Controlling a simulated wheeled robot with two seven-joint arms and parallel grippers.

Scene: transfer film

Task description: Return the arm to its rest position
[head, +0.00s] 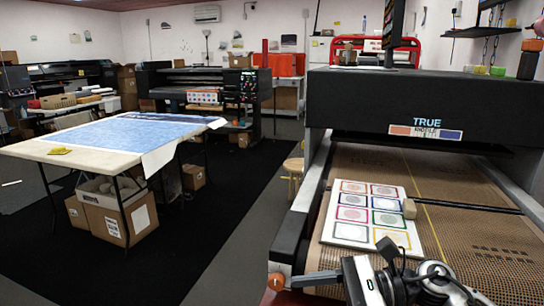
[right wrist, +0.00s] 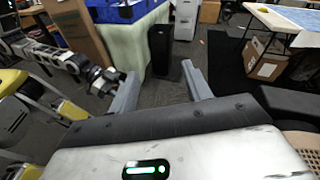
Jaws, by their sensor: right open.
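My right gripper (head: 312,279) is at the bottom of the head view, in front of the conveyor's near end. In the right wrist view its two fingers (right wrist: 160,72) are spread apart with nothing between them. A white sheet with several coloured framed prints (head: 368,216) lies flat on the brown mesh conveyor (head: 455,238). It is beyond the right gripper and apart from it. A small tan block (head: 409,208) sits at the sheet's right edge. A jointed dark arm, apparently my left one, ends in a small gripper (right wrist: 106,82) in the right wrist view; its jaws are unclear.
The dryer housing (head: 430,105) stands over the conveyor. A table with a blue print (head: 45,152) is at the left, with cardboard boxes (head: 115,215) beneath. In the right wrist view, a green-covered table (right wrist: 128,45) and black bin (right wrist: 160,50) stand beyond my fingers. Dark floor lies between.

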